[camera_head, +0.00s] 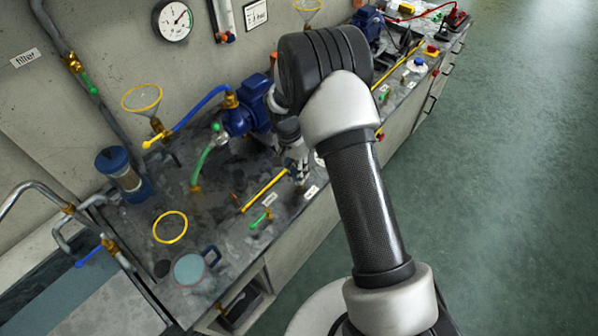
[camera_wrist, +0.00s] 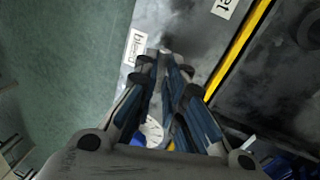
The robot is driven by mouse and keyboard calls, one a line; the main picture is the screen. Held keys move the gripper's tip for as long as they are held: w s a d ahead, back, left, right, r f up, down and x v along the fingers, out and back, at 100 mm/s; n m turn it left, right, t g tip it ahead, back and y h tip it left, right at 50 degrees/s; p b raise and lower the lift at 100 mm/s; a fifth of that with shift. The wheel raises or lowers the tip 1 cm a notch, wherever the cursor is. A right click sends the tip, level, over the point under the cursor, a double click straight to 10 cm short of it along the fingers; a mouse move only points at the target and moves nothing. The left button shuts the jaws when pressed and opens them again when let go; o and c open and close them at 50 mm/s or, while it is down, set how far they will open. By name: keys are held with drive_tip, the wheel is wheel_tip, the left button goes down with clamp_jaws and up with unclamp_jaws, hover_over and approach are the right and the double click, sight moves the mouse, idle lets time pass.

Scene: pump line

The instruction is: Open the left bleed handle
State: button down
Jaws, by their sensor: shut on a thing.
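My gripper (camera_head: 299,183) is at the bench's front edge, beside the right end of a yellow handle and next to a small white label (camera_head: 311,192). In the wrist view its fingers (camera_wrist: 164,58) are closed together beside the label that reads "bleed" (camera_wrist: 134,47). A small grey end, which I take for the left bleed handle (camera_wrist: 165,50), shows between the fingertips. The rest of it is hidden by the fingers, so its angle cannot be told. In the head view the gripper hides the handle.
A long yellow handle (camera_head: 265,190) lies close beside my gripper; it also shows in the wrist view (camera_wrist: 240,48). A green handle (camera_head: 260,218) is to its left. A blue pump (camera_head: 245,118) stands behind. The green floor (camera_head: 500,200) is clear.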

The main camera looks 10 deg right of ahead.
drive_tip(key=n, duration=0.4)
drive_tip(key=shift+s+t+h, duration=0.1)
drive_tip(key=shift+t+h, duration=0.2)
drive_tip(key=n, duration=0.4)
drive_tip(key=shift+s+n+t, duration=0.15)
drive_tip(key=shift+n+t, duration=0.25)
drive_tip(key=n, duration=0.4)
drive_tip(key=shift+s+t+p, duration=0.15)
drive_tip(key=shift+t+p, duration=0.2)
drive_tip(key=shift+t, duration=0.05)
drive_tip(key=shift+n+t+p, duration=0.3)
drive_tip(key=shift+n, duration=1.6)
drive_tip(key=c, duration=1.7)
unclamp_jaws()
drive_tip(key=shift+o, duration=0.2)
drive_tip(key=v, duration=1.2)
